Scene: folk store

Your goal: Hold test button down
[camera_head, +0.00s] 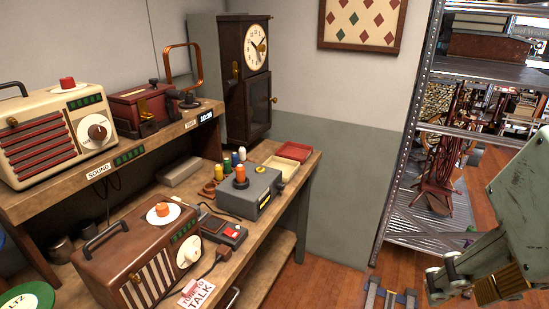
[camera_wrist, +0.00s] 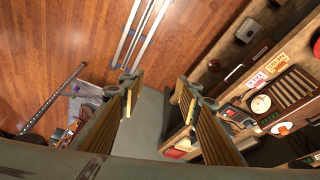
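No button is legibly marked as the test button. A grey box (camera_head: 250,192) on the lower bench has an orange knob on top and a yellow button (camera_head: 261,170). In front of it, a small dark device (camera_head: 224,230) carries a red button (camera_head: 233,232); it seems to show in the wrist view too (camera_wrist: 238,115). My gripper (camera_head: 468,286) is at the lower right of the head view, well away from the bench. In the wrist view its two fingers (camera_wrist: 158,88) are wide apart with nothing between them.
A brown radio (camera_head: 140,262) and a cream radio (camera_head: 60,130) stand on the two bench levels. Red and cream trays (camera_head: 294,151) lie at the bench's right end. A metal shelf rack (camera_head: 405,225) stands right. Wooden floor (camera_head: 320,285) lies between bench and rack.

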